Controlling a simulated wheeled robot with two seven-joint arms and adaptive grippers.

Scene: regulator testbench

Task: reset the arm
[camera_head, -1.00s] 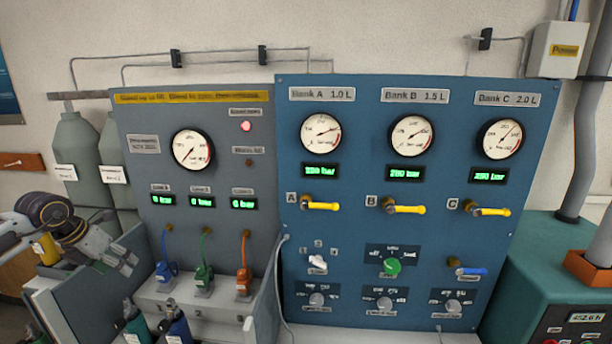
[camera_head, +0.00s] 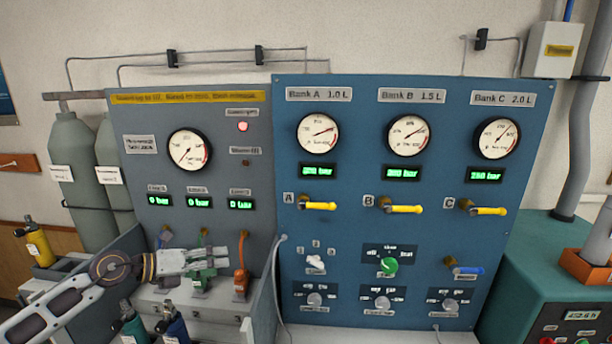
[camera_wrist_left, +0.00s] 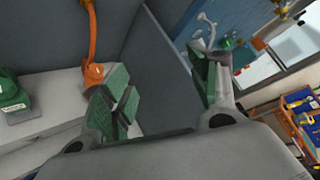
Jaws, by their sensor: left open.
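My left gripper (camera_head: 208,262) reaches in from the left in the head view, in front of the fittings on the grey panel's ledge. It covers most of the blue fitting and part of the green fitting (camera_head: 203,284). The orange fitting (camera_head: 241,284) stands just right of its fingertips. In the left wrist view the jaws (camera_wrist_left: 160,95) are apart with green pads and nothing between them. The orange fitting (camera_wrist_left: 95,73) shows beyond the left finger there, and the green one (camera_wrist_left: 12,97) at the left edge. My right gripper is not in view.
A grey divider wall (camera_wrist_left: 165,65) stands close beyond the jaws. The blue panel (camera_head: 345,230) with gauges, yellow-handled valves and knobs is to the right. Grey cylinders (camera_head: 75,170) and a yellow bottle (camera_head: 36,243) stand at the left. Small bottles (camera_head: 175,328) sit below the arm.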

